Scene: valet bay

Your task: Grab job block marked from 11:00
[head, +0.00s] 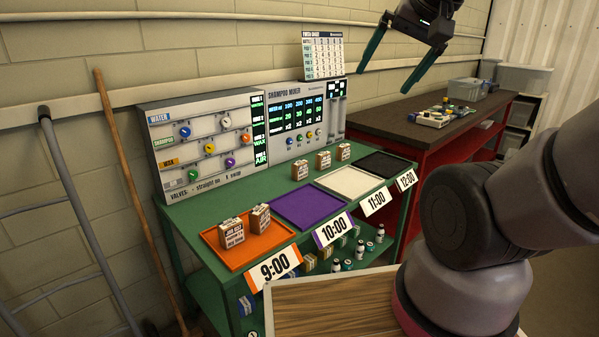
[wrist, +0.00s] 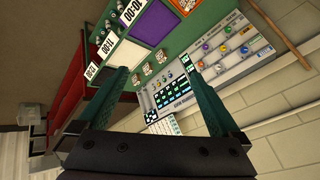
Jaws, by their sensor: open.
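Two small brown job blocks with white printed labels, one on the left (head: 232,233) and one on the right (head: 260,218), stand on the orange tray (head: 262,244) behind the 9:00 tag. Three similar blocks stand on the green bench behind the trays: a left one (head: 300,168), a middle one (head: 323,160) and a right one (head: 343,152). Their print is too small to read. The white tray (head: 349,182) behind the 11:00 tag (head: 376,200) is empty. My gripper (head: 382,82) is open and empty, high above the bench's right back; its fingers also show in the wrist view (wrist: 157,74).
The purple tray (head: 310,205) and black tray (head: 386,164) are empty. A control panel (head: 210,140) and a shampoo mixer (head: 300,110) stand along the bench's back. A dark-topped red workbench (head: 415,125) stands to the right.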

